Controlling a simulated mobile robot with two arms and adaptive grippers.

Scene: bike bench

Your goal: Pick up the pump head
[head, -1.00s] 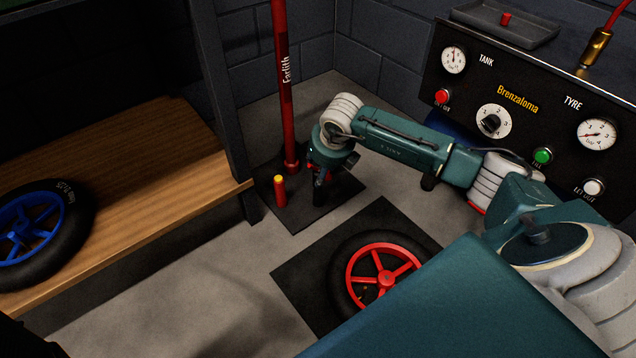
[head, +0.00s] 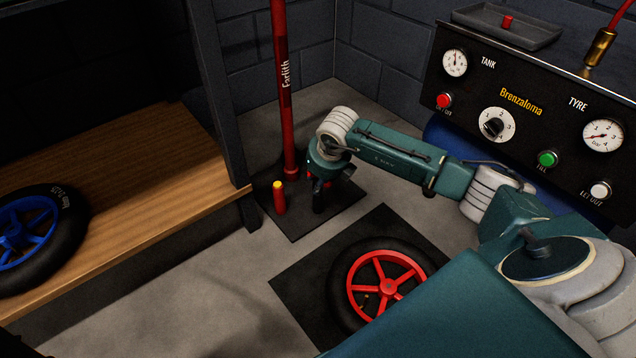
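A red floor pump (head: 285,100) stands upright on a dark base plate (head: 300,229). A short red post with a yellow top (head: 280,198) stands at the plate's left side; I cannot tell whether it is the pump head. My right gripper (head: 319,207) points down just right of this post, low over the plate. Its dark fingers are small and partly lost against the plate, so their opening and anything between them are unclear. A brass fitting on a red hose (head: 599,48) sits at the compressor panel's top right, far from the gripper. My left gripper is out of view.
A red-rimmed wheel (head: 424,259) lies on a dark mat (head: 300,284) below my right arm. A blue-rimmed wheel (head: 68,235) lies on the wooden bench (head: 150,170). The compressor panel (head: 520,118) and a grey tray (head: 528,32) are at right. Floor between bench and mat is clear.

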